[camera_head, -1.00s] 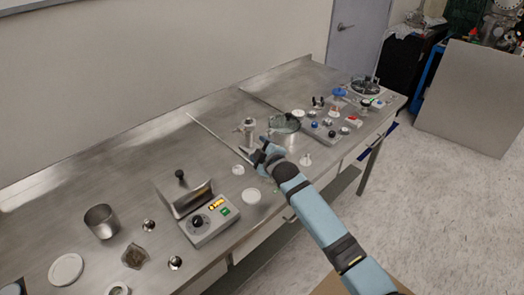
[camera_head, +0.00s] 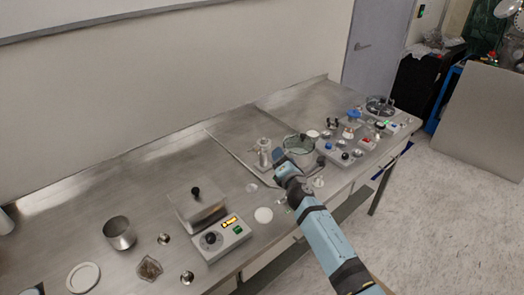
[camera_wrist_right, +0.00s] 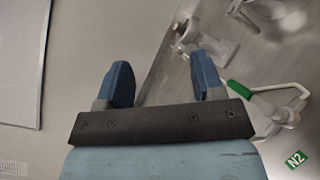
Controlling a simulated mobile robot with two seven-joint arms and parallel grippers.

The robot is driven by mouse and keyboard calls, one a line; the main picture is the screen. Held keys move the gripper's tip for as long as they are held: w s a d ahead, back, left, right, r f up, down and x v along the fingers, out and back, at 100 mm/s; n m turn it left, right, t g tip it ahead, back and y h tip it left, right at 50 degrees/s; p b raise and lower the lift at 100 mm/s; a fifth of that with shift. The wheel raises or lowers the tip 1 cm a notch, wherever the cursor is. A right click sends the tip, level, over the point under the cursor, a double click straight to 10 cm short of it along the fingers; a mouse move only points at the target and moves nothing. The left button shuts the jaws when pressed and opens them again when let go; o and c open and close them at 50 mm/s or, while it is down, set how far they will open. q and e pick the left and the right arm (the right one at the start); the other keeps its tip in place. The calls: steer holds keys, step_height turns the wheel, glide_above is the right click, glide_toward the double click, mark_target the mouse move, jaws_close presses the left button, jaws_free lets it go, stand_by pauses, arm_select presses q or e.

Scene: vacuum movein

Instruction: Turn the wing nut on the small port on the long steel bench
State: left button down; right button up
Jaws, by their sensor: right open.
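A small upright steel port (camera_head: 263,152) stands on the long steel bench (camera_head: 225,143), near its middle. My right gripper (camera_head: 278,158) is just to the right of the port in the head view, and its arm comes in from the lower right. In the right wrist view my right gripper (camera_wrist_right: 160,78) is open, with nothing between its two blue fingers. A pale metal fitting (camera_wrist_right: 205,32) shows beyond the right-hand finger, apart from the jaws. I cannot clearly make out the wing nut. My left gripper is not in view.
A green-handled valve (camera_wrist_right: 240,90) and an N2 label (camera_wrist_right: 297,160) lie right of the jaws in the wrist view. A glass-topped pot (camera_head: 298,146) stands close behind the gripper. A control box (camera_head: 222,238) and steel cup (camera_head: 119,233) are at left.

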steer(key=n, duration=0.4)
steer(key=n+g+y+p, duration=0.25)
steer(key=n+p, duration=0.25)
steer(key=n, duration=1.4)
glide_toward(260, 153)
steer(key=shift+g+h, duration=0.25)
steer(key=shift+h, duration=0.1)
steer(key=shift+r+b+x, duration=0.15)
steer(key=shift+b+x, duration=2.05)
steer(key=shift+b, duration=1.6)
steer(key=shift+r+b+x, duration=0.1)
steer(key=shift+b+x, duration=2.1)
steer(key=shift+b, duration=1.6)
steer(key=shift+a, duration=0.2)
steer(key=shift+c, duration=0.3)
